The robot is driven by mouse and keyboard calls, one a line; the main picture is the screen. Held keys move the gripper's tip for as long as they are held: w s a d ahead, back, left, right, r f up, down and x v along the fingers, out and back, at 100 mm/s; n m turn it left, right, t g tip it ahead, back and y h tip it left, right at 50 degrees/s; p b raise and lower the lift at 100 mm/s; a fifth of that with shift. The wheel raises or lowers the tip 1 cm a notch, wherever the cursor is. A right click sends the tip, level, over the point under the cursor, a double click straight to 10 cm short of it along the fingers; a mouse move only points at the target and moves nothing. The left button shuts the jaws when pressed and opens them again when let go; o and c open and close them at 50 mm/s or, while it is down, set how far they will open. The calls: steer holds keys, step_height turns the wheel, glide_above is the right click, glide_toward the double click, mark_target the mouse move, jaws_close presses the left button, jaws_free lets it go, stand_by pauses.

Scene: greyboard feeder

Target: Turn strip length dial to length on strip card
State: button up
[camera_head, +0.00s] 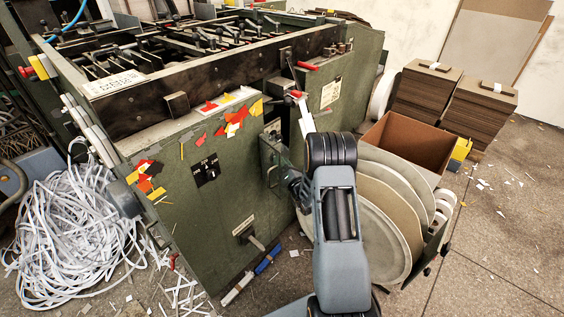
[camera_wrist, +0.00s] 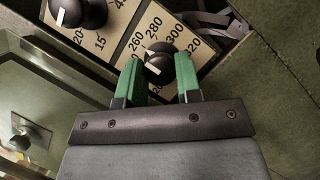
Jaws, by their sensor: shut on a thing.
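In the wrist view, a black dial knob (camera_wrist: 161,66) with a white pointer mark sits on a pale scale plate (camera_wrist: 150,24) printed 260, 280, 300 and 320. The pointer is at the knob's upper left, roughly toward 260 to 280; the exact reading is unclear. My gripper (camera_wrist: 157,62) has its green fingers on both sides of this knob and is shut on it. Part of the scale is hidden behind the fingers. In the head view my arm hides the dial. A white printed card (camera_head: 114,82) lies on the machine's top edge; its text is too small to read.
A second black knob (camera_wrist: 76,12) with 15 and 20 on its scale is close by at upper left. The green machine (camera_head: 205,215) fills the left. Round grey discs (camera_head: 375,225), an open brown box (camera_head: 408,146) and board stacks (camera_head: 428,92) stand right.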

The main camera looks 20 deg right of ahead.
stand_by(0.3)
steer(key=o, duration=0.9)
